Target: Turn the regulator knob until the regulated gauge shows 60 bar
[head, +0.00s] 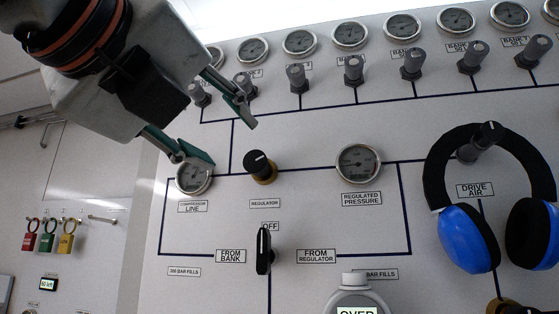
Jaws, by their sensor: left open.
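The regulator knob (260,164) is black on a brass-coloured base, above the "REGULATOR" label. The regulated pressure gauge (359,163) is a round dial to its right; its needle is too small to read surely. My left gripper (226,138) comes in from the upper left. Its fingers are spread wide and empty. One fingertip is above and left of the knob, the other overlaps the top of the compressor line gauge (194,179) in the picture. No finger appears to touch the knob. My right gripper does not show.
A black selector handle (264,250) stands below the knob, under "OFF". Several bank gauges and bank knobs (354,71) line the top. Blue earmuffs (468,238) hang around the drive air knob at right. Coloured padlocks (47,238) hang at left. A grey device (357,298) is at bottom.

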